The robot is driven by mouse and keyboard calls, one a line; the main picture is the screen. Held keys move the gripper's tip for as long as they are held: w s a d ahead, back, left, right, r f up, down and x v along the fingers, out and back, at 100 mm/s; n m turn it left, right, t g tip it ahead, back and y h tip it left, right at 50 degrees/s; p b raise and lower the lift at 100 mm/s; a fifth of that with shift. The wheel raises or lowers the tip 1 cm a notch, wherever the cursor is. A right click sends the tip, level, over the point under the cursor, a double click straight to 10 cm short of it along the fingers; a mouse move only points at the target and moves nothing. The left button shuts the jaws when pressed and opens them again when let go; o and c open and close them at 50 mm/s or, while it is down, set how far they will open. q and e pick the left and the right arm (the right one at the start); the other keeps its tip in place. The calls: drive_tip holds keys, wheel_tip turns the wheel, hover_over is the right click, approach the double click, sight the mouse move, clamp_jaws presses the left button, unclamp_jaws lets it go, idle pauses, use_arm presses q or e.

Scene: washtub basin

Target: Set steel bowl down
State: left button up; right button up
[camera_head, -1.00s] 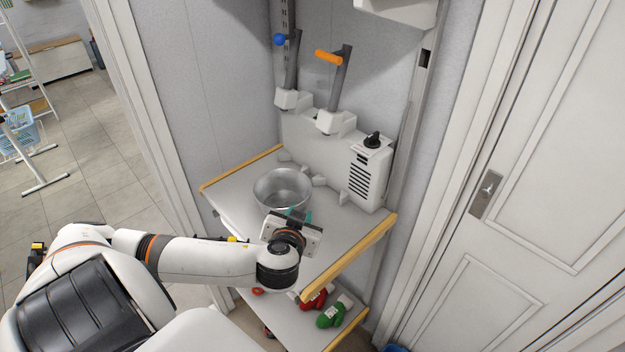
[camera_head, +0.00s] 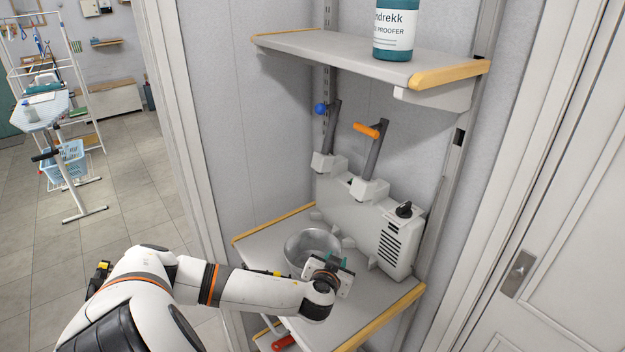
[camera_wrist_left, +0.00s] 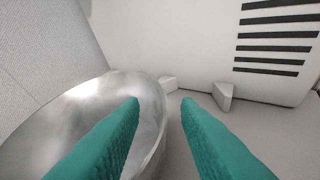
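The steel bowl (camera_head: 306,240) rests upright on the lower grey shelf (camera_head: 262,246), near its left side, in the head view. In the left wrist view the bowl (camera_wrist_left: 95,100) fills the left side. My left gripper (camera_head: 322,264) is at the bowl's near right rim. In the wrist view its teal fingers (camera_wrist_left: 160,102) are spread, with one over the bowl's inside and the other outside the rim. A gap shows between the fingertips, and they do not pinch the rim. The gripper hides part of the bowl's near side in the head view. My right gripper is not in view.
A white device (camera_head: 395,243) with vents and a black knob stands behind the bowl. Two levers, blue-tipped (camera_head: 322,109) and orange-handled (camera_head: 367,130), rise behind. An upper shelf (camera_head: 330,52) holds a teal bottle (camera_head: 394,28).

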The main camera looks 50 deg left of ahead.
use_arm(q)
drive_tip(key=shift+w+a+f, duration=0.25)
drive_tip(key=shift+w+f, duration=0.05)
drive_tip(key=shift+w, duration=0.2)
clamp_jaws()
drive_tip(key=shift+s, duration=0.1)
drive_tip(key=shift+d+f, duration=0.1)
idle(0.9)
